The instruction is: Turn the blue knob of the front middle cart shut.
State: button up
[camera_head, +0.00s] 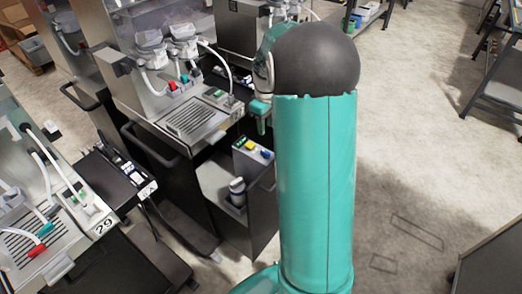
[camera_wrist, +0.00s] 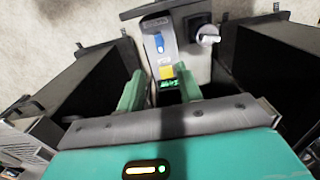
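The middle cart (camera_head: 200,121) carries a steel dispenser with white tubes. A small red knob (camera_head: 172,86) and a small teal or blue knob (camera_head: 184,79) sit on its tubes; how far the blue one is turned is too small to tell. My gripper (camera_head: 261,120) hangs right of this dispenser, above a grey box (camera_head: 246,166). In the wrist view, the two green fingers of my gripper (camera_wrist: 160,90) are apart with nothing held between them. The grey box (camera_wrist: 157,22) lies beyond them, with blue, yellow and green items on top. The blue knob is not seen in the wrist view.
Another dispenser cart (camera_head: 66,240) with red and teal knobs is at front left. More carts stand behind. The floor (camera_head: 415,130) at right is mostly free.

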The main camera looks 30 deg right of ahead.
aim_at(266, 151)
notch_tip(266, 151, down, 13)
jog(key=shift+r, duration=0.2)
grip_shut()
